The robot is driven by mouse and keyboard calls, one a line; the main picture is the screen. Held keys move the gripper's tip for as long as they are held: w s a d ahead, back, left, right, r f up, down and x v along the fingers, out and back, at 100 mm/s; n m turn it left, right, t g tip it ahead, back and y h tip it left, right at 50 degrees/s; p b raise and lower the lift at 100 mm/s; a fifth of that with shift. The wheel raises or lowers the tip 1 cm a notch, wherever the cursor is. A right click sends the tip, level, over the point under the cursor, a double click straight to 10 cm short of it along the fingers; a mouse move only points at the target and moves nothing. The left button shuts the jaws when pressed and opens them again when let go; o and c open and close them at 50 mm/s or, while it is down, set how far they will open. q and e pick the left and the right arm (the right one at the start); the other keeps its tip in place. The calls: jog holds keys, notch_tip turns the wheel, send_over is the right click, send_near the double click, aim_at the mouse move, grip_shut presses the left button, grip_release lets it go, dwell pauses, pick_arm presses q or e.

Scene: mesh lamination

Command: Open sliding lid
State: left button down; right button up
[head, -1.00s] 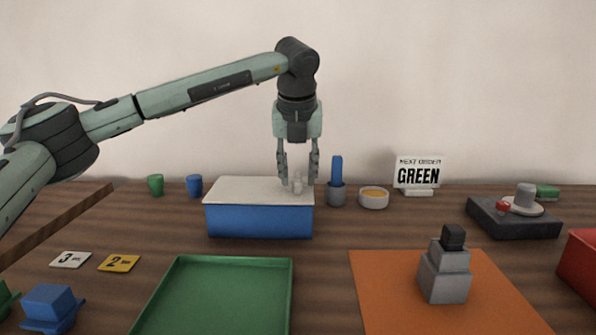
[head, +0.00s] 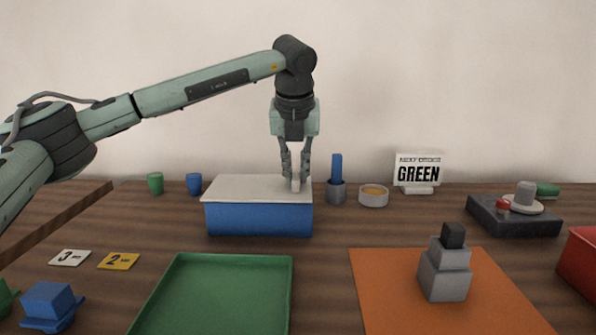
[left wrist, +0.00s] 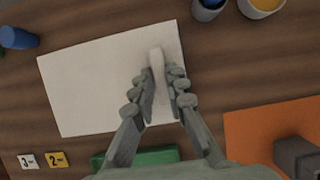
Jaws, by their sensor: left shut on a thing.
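A blue box (head: 258,222) stands at the back of the table, left of centre. Its flat white lid (head: 240,188) covers the top, and no gap shows. A small white handle (head: 296,185) stands up near the lid's right end. My left gripper (head: 296,178) points down over that end with its fingers shut on the handle. In the left wrist view the white lid (left wrist: 95,85) lies flat and the handle (left wrist: 157,62) sits between the fingertips (left wrist: 160,78). The box's inside is hidden. My right gripper is in neither view.
A grey holder with a blue stick (head: 337,190) and a bowl (head: 373,197) stand right of the box. Two cups (head: 194,184) stand behind left. A green tray (head: 220,295) and an orange mat (head: 385,290) lie in front. A sign (head: 418,172) reads GREEN.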

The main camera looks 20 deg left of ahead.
aim_at(219, 183)
pick_arm(q)
jog(key=a, duration=0.2)
jog(key=s+a+b, duration=0.1)
jog(key=a, duration=0.1)
jog(key=s+a+b, duration=0.1)
jog(key=a, duration=0.2)
jog(key=shift+f, duration=0.2)
jog(key=s+a, duration=0.1)
jog(key=a, duration=0.2)
jog(key=a+b, duration=0.1)
jog(key=a, duration=0.2)
jog(key=s+a, duration=0.1)
jog(key=a, duration=0.2)
jog(key=shift+s+r, duration=0.2)
jog(key=shift+s, duration=0.1)
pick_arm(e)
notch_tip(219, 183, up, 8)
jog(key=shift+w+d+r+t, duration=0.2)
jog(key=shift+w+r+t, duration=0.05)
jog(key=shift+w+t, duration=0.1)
pick_arm(q)
jog(key=c, duration=1.5)
grip_release()
jog(key=shift+c, duration=0.2)
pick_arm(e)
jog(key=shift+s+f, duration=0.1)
pick_arm(q)
jog(key=v, duration=1.2)
